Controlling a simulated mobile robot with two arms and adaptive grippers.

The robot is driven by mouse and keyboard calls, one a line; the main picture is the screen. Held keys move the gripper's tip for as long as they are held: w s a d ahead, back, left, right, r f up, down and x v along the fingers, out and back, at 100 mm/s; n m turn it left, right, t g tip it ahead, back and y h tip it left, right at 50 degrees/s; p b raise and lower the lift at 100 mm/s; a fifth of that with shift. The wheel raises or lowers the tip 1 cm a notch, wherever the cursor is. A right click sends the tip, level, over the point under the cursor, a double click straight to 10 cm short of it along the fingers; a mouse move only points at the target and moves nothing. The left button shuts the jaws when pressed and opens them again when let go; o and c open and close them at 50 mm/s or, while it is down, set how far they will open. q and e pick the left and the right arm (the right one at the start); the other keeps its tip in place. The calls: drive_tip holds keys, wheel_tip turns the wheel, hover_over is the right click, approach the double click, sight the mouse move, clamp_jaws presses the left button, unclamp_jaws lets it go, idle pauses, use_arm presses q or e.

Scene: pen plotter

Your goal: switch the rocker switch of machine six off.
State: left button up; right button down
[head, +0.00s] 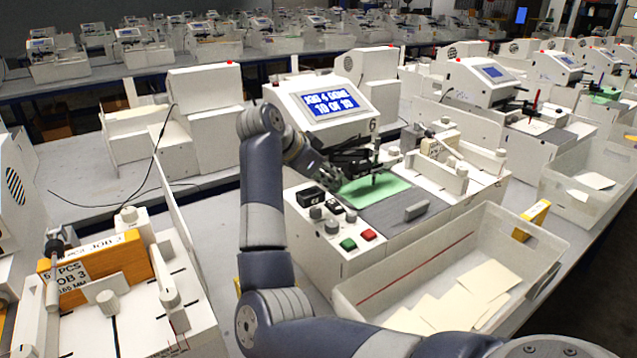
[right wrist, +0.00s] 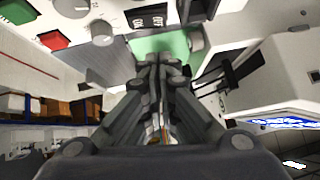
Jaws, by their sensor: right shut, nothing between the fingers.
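My left gripper is not in view.
Grey knobs (head: 332,228), a green button (head: 348,244) and a red button (head: 369,235) are on the same panel. A white bin (head: 505,235) with cream cards stands in front. Machine three's tray (head: 150,290) is at left, other plotters behind and right.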

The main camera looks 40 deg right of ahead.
sight(330, 205)
drive_tip(key=shift+w+d+f+b, duration=0.1)
drive_tip(key=shift+d+f+b, duration=0.05)
drive_tip(key=shift+f+b, duration=0.6)
drive_tip(key=shift+w+d+f+b, duration=0.1)
drive_tip(key=shift+f+b, duration=0.5)
drive_tip(key=shift+f, duration=0.2)
drive_tip(key=shift+w+d+f+b, duration=0.1)
drive_tip(key=shift+d+f+b, duration=0.05)
drive_tip(key=shift+f+b, duration=0.6)
